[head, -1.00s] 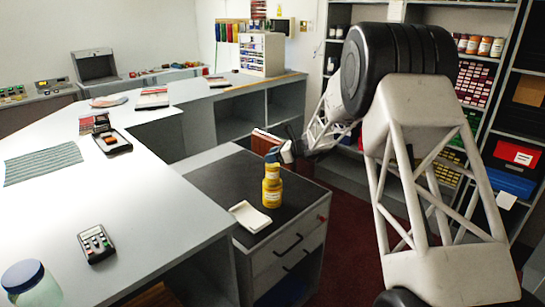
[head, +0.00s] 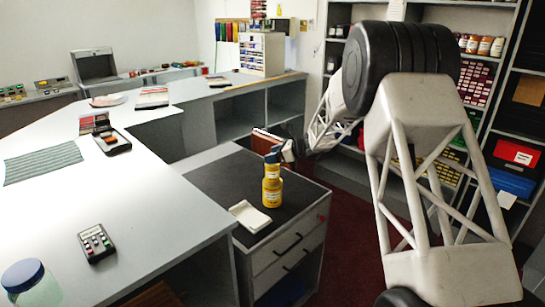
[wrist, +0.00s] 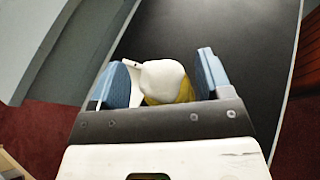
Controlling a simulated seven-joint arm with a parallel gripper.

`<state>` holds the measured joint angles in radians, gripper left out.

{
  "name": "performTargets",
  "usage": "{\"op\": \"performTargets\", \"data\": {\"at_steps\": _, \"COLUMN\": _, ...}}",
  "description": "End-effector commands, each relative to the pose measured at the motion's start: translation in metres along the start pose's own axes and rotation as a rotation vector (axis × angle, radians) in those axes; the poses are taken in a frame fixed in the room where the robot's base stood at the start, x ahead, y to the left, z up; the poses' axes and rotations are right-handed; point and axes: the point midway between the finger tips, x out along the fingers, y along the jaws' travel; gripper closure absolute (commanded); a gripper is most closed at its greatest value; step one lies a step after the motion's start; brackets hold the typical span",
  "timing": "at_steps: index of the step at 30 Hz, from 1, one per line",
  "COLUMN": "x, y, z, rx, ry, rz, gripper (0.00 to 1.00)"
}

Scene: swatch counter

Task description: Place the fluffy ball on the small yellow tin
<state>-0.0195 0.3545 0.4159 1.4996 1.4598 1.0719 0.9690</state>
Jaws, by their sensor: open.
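A yellow tin with pale labels (head: 272,193) stands upright on the dark top of the drawer unit, with a narrower yellow part above its wider body. In the wrist view, a white rounded lump that looks like the fluffy ball (wrist: 163,75) sits over yellow (wrist: 183,92), apparently on top of the tin. My gripper (head: 275,155) is at the top of the stack. In the wrist view its blue fingers stand apart on either side of the ball, with gaps showing. The ball is not clear in the head view, where a finger covers the top.
The long grey counter (head: 150,210) at left holds a keypad device (head: 96,243) and a blue-lidded jar (head: 30,284). A reddish box-like thing (head: 268,141) shows behind my gripper.

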Motion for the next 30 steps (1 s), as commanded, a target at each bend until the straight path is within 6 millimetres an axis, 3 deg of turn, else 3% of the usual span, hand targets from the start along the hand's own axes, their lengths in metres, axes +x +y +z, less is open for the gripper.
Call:
{"op": "performTargets", "data": {"at_steps": 19, "x": -0.091, "y": 0.000, "z": 0.000, "rx": 0.000, "ry": -0.001, "rz": -0.002, "gripper": 0.28}}
{"op": "performTargets", "data": {"at_steps": 30, "x": -0.116, "y": 0.000, "z": 0.000, "rx": 0.000, "ry": 0.000, "rz": -0.001, "gripper": 0.28}}
